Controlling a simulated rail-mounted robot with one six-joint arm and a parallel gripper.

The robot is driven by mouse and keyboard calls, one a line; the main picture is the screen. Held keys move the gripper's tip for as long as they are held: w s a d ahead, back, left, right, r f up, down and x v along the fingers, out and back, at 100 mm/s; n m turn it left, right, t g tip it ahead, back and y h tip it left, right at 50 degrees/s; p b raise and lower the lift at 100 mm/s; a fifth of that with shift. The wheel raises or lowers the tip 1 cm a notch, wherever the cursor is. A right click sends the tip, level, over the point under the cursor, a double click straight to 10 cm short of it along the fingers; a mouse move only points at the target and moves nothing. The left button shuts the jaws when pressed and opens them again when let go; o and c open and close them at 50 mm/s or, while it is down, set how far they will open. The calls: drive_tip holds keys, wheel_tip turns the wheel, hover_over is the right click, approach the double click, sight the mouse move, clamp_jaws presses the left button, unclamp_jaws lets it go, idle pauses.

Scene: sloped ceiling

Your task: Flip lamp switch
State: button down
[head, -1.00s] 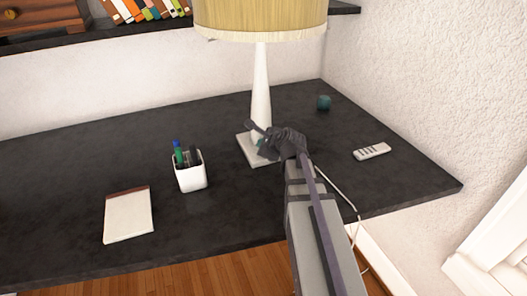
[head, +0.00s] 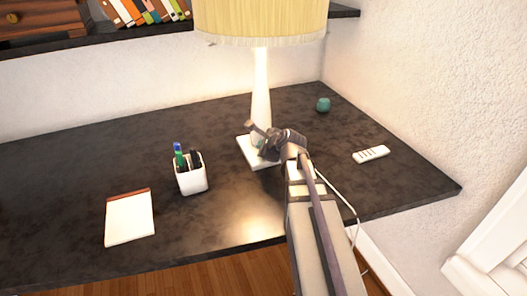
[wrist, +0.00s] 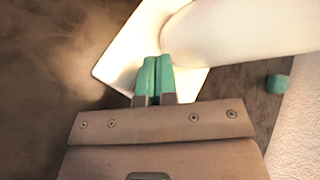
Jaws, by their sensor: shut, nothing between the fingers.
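The lamp has a pleated yellow shade (head: 261,18), a white stem (head: 261,85) and a square white base (head: 247,146) on the dark desk. The lamp is lit. My gripper (head: 261,146) is at the lamp base in the head view, partly hidden by my wrist. In the wrist view, the green fingertips of my gripper (wrist: 154,64) are shut together, with nothing between them. They lie over the lamp base (wrist: 125,50), close beside the foot of the stem (wrist: 235,28). The switch itself is not visible; whether the fingers touch it, I cannot tell.
A white pen cup (head: 191,178) and a notepad (head: 130,217) stand left of the lamp. A remote (head: 371,154) and a small teal object (head: 323,104) lie to the right. The dark desk (head: 60,190) is clear at the far left.

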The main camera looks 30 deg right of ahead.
drive_tip(key=shift+r, duration=0.15)
drive_tip(key=r+p, duration=0.5)
drive_tip(key=shift+s, duration=0.4)
drive_tip(key=shift+f, duration=0.1)
